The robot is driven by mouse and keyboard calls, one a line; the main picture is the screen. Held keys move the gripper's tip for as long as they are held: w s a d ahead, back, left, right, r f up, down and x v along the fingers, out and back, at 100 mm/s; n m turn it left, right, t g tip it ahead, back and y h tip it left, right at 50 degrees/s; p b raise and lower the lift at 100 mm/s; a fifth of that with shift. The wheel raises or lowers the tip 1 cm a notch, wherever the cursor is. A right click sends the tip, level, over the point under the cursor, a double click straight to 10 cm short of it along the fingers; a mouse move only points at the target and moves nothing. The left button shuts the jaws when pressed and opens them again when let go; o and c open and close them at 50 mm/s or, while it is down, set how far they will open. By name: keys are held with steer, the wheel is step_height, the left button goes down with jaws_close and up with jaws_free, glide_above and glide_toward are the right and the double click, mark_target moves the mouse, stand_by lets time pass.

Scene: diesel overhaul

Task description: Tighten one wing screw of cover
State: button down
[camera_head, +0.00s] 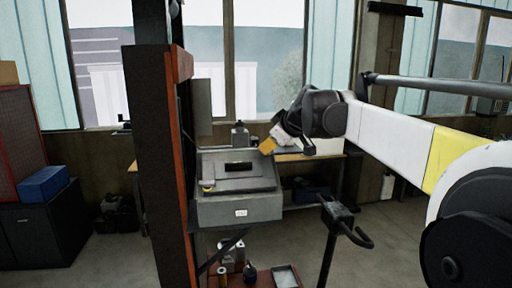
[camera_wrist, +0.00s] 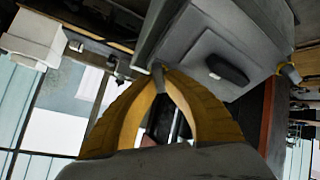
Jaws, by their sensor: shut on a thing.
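The grey box with its cover (camera_head: 237,184) stands on a bracket left of centre in the head view. A dark handle sits on the cover (camera_wrist: 212,52), which also shows in the wrist view. My gripper (camera_head: 267,146) is at the box's back right corner, its yellow fingers pointing down and left. In the wrist view my gripper (camera_wrist: 160,76) has its fingertips closed on a small grey piece, seemingly a wing screw (camera_wrist: 157,74), at the cover's edge. The fingers hide most of it. A yellow and dark knob (camera_head: 207,186) sits at the box's front left corner.
A dark post with an orange-red edge (camera_head: 180,150) stands close left of the box. A black stand (camera_head: 338,215) is to the right. A red shelf (camera_head: 262,279) with small items is below. A bench (camera_head: 305,157) lies behind.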

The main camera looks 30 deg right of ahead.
steer(key=m+h, duration=0.1)
steer(key=m, duration=0.4)
steer(key=shift+h, duration=0.4)
steer(key=shift+a+f+m, duration=0.1)
steer(key=shift+m, duration=0.4)
steer(key=m+h, duration=0.1)
steer(key=m, duration=0.3)
steer(key=shift+h, duration=0.4)
steer(key=m, duration=0.2)
steer(key=shift+m+h, duration=0.4)
steer(key=shift+m+g+h, duration=0.3)
steer(key=shift+m+g, duration=0.1)
steer(key=shift+m, duration=0.8)
